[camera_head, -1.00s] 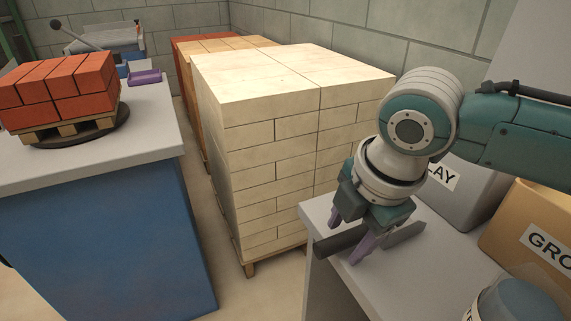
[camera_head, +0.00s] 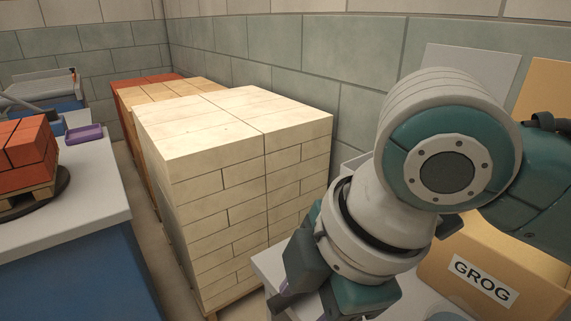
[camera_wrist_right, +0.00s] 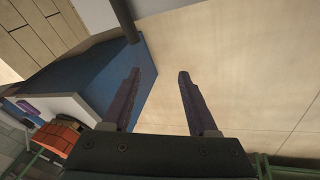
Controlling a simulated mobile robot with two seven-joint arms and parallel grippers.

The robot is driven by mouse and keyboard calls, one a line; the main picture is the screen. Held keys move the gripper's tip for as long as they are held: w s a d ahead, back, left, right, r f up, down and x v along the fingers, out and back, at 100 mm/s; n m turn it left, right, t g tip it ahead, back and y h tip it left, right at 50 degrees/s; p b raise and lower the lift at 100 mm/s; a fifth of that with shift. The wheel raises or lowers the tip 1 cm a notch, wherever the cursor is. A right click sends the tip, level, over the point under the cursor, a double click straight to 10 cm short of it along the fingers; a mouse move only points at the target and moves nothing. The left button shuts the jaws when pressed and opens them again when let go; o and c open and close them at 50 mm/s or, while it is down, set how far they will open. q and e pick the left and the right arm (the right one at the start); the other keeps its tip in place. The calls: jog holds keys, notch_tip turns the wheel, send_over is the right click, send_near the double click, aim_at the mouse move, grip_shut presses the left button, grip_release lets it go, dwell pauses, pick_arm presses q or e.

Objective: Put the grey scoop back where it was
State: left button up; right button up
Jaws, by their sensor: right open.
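My right gripper (camera_head: 290,300) is low in the head view, over the near left corner of the pale bench, partly cut off by the lower edge. In the right wrist view its two purple fingers (camera_wrist_right: 159,75) are apart with nothing between them. A dark rod (camera_wrist_right: 123,20) enters that view from the top, beyond the fingertips and apart from them. It looks like the grey scoop's handle, with a grey piece beside it at the top edge. The scoop's body cannot be made out in the head view; my wrist covers that area. My left gripper is out of view.
A pallet of cream bricks (camera_head: 235,170) stands just left of the pale bench (camera_head: 268,262). A grog bin (camera_head: 480,270) is at the right. A blue counter (camera_head: 75,275) at the left holds red bricks (camera_head: 28,150) and a purple tray (camera_head: 84,133).

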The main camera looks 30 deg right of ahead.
jog(key=s+d+f+m+h, duration=0.1)
jog(key=s+d+m, duration=0.3)
jog(key=s+m, duration=0.7)
jog(key=shift+s+d+m+h, duration=0.15)
jog(key=shift+m+h, duration=0.15)
jog(key=shift+m, duration=0.6)
jog(key=shift+f, duration=0.1)
